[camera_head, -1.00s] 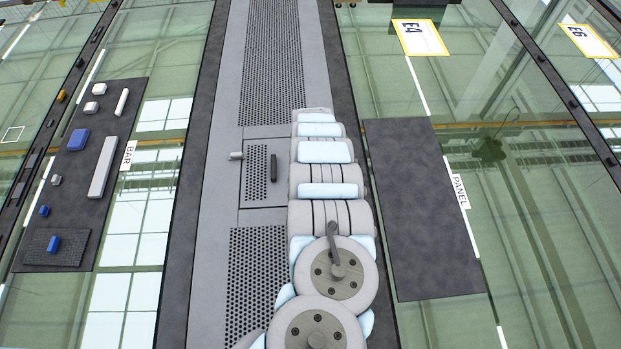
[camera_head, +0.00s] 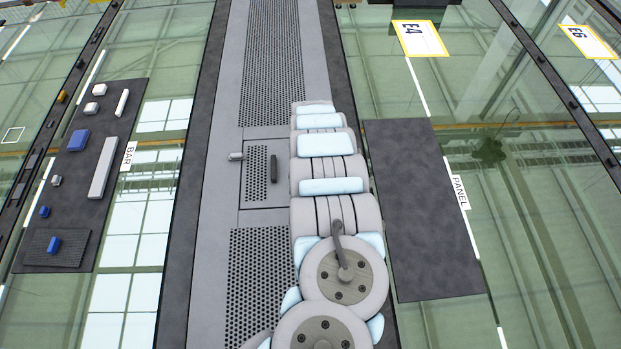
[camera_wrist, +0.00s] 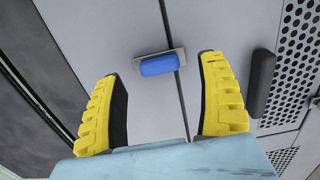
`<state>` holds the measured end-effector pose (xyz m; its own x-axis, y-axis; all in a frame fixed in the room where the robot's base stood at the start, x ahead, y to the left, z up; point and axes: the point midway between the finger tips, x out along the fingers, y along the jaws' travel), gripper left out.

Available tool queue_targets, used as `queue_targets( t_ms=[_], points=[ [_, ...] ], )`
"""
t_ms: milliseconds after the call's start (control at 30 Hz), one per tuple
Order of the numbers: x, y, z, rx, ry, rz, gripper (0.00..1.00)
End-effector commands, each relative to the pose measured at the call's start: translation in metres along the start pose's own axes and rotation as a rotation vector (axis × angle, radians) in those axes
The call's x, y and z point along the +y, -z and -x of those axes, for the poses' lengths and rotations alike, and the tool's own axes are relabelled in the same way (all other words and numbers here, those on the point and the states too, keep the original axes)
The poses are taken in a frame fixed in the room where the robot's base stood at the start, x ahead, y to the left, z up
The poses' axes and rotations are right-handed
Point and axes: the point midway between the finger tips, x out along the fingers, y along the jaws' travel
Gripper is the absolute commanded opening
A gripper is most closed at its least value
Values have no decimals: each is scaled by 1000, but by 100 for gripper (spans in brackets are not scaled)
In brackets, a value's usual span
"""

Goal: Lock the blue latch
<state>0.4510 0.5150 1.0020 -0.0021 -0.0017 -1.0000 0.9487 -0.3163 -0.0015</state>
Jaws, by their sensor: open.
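The blue latch (camera_wrist: 161,65) shows in the wrist view, a small rounded blue piece on a grey metal plate (camera_wrist: 178,54). It sits across a dark seam between two light grey panels, a little tilted in the picture. My gripper (camera_wrist: 154,85) is open with yellow ribbed fingers, one at each side below the latch. The fingers appear apart from it, and nothing is between them. In the head view my arm shows, but the gripper and this latch cannot be made out there.
A dark handle (camera_wrist: 262,83) stands out right of the gripper, beside a perforated panel (camera_wrist: 300,40). In the head view, a dark board (camera_head: 75,180) with blue and white pieces lies at left, labelled BAR (camera_head: 129,155). A bare dark panel (camera_head: 420,210) lies at right.

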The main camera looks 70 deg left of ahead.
Motion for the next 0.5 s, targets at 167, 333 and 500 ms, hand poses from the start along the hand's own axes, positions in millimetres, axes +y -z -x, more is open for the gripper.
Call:
queue_targets(
  t_ms=[167, 333, 500],
  points=[
    [2, 2, 24, 5, -3, -1, 74],
    [3, 2, 46, 7, -5, -1, 74],
    [2, 0, 65, 2, -4, 0, 74]
  ],
)
